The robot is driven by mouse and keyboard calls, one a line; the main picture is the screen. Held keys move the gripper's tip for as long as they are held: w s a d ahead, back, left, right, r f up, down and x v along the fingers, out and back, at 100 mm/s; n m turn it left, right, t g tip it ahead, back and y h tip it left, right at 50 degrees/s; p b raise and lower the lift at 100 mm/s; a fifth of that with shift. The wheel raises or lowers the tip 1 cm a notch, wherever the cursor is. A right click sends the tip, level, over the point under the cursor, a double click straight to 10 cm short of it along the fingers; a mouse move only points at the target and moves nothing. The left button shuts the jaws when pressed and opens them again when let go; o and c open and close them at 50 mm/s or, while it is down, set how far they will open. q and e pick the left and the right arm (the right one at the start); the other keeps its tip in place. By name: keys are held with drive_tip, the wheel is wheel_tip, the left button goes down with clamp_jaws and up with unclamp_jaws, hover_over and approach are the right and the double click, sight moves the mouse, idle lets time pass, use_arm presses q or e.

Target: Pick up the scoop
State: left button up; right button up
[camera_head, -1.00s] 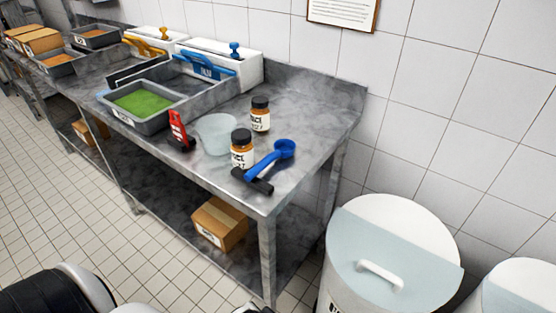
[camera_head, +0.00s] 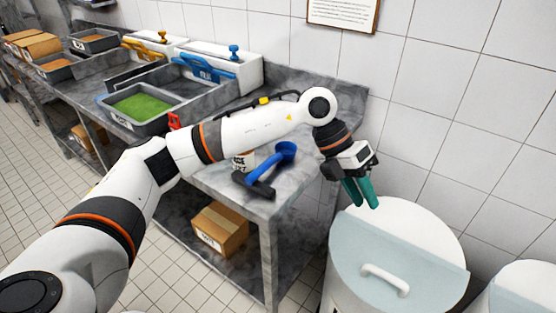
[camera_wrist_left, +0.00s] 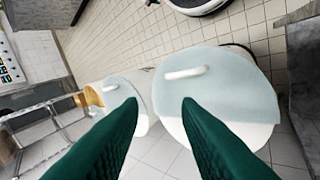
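The blue scoop (camera_head: 285,151) lies near the right end of the steel table (camera_head: 305,178). Its bowl points to the back and its handle runs to a black piece (camera_head: 253,186) near the front edge. My left gripper (camera_head: 366,206) is to the right of the scoop, beyond the table's end and above a white bin. Its green fingers point down. In the left wrist view its fingers (camera_wrist_left: 158,102) are apart with nothing between them. The scoop does not show in that view. My right gripper is not in view.
A lidded white bin (camera_head: 395,240) stands below my left gripper, with another bin (camera_head: 515,290) to its right. A tray of green food (camera_head: 142,104) sits farther left.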

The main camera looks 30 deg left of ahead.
use_arm(q)
drive_tip(key=w+a+r+n+t+y, duration=0.1)
drive_tip(key=w+a+r+y, duration=0.15)
drive_tip(key=a+y, duration=0.7)
drive_tip(key=n, duration=0.2)
approach(265, 164)
drive_tip(key=shift+w+a+f+p, duration=0.1)
drive_tip(key=shift+a+f+p, duration=0.2)
drive_tip(key=shift+f, duration=1.3)
drive_tip(key=shift+a+f+p, duration=0.25)
drive_tip(key=shift+f, duration=1.3)
drive_tip(key=shift+w+a+f+p, duration=0.1)
drive_tip(key=shift+a+f+p, duration=0.2)
drive_tip(key=shift+f, duration=1.3)
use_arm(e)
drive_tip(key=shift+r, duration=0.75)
use_arm(q)
clamp_jaws()
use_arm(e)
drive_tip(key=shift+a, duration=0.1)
